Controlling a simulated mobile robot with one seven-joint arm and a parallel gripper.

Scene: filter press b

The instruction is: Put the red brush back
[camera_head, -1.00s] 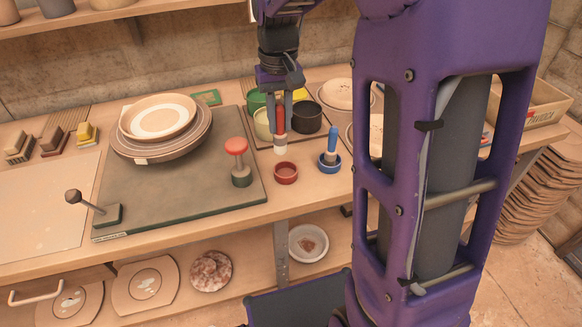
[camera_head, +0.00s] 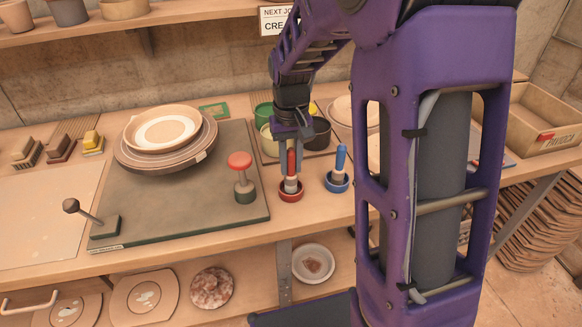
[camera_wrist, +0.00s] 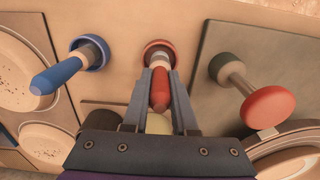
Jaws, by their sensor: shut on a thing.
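The red brush (camera_head: 291,170) stands about upright with its bristle end down in the red cup (camera_head: 291,194) on the bench. My gripper (camera_head: 291,155) is above the cup, its fingers shut on the red handle. In the wrist view the brush (camera_wrist: 160,92) lies between the two fingertips (camera_wrist: 159,80), and its lower end is inside the red cup's rim (camera_wrist: 158,46). Whether the bristles touch the cup's bottom is hidden.
A blue brush (camera_head: 341,158) stands in a blue cup (camera_head: 337,184) just right. A red-topped stamp (camera_head: 240,163) stands left on the dark board (camera_head: 180,215). Several paint pots, including a dark one (camera_head: 318,133), sit behind my gripper. A stack of plates (camera_head: 165,133) is farther left.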

